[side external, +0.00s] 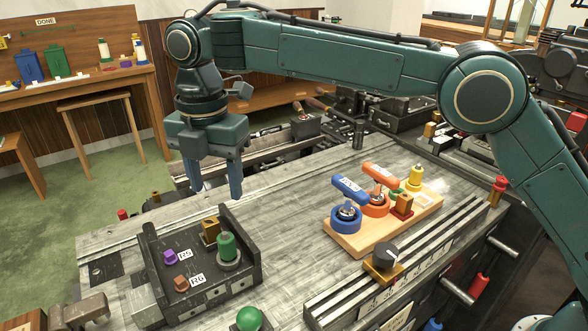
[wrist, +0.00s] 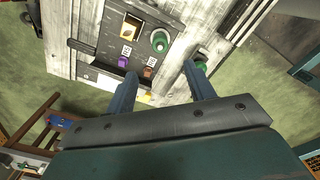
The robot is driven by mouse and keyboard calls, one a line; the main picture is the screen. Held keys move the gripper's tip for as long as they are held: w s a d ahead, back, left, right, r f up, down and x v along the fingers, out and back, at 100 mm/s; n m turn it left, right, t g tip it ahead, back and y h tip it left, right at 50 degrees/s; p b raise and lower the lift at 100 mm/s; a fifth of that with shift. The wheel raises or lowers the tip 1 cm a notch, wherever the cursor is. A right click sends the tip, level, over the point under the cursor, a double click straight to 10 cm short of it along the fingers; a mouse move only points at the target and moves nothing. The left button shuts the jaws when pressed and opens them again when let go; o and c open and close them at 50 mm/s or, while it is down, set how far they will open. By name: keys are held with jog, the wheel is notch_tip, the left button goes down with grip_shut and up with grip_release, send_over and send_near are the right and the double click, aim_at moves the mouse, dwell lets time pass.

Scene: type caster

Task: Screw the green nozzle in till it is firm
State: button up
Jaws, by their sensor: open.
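The green nozzle (side external: 227,245) stands upright in a round grey seat on a dark metal fixture (side external: 205,297). In the wrist view the green nozzle (wrist: 159,42) shows from above, beyond my fingers. I cannot tell how deep it sits. My gripper (side external: 214,190) is open and empty, pointing down, above and behind the fixture and apart from the nozzle. Its two fingers (wrist: 160,73) are spread in the wrist view.
A purple piece (side external: 169,257), a copper-brown piece (side external: 181,283) and a brass block (side external: 210,231) sit on the fixture by the nozzle. A green ball knob (side external: 249,318) stands in front. A wooden board (side external: 352,249) with coloured parts and a black dial (side external: 386,256) are to the right.

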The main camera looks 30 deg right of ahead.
aim_at(226, 237)
jog(key=shift+m, duration=0.7)
jog(key=shift+f, duration=6.85)
jog(key=shift+c, duration=0.2)
grip_shut()
jog(key=shift+c, duration=1.4)
grip_release()
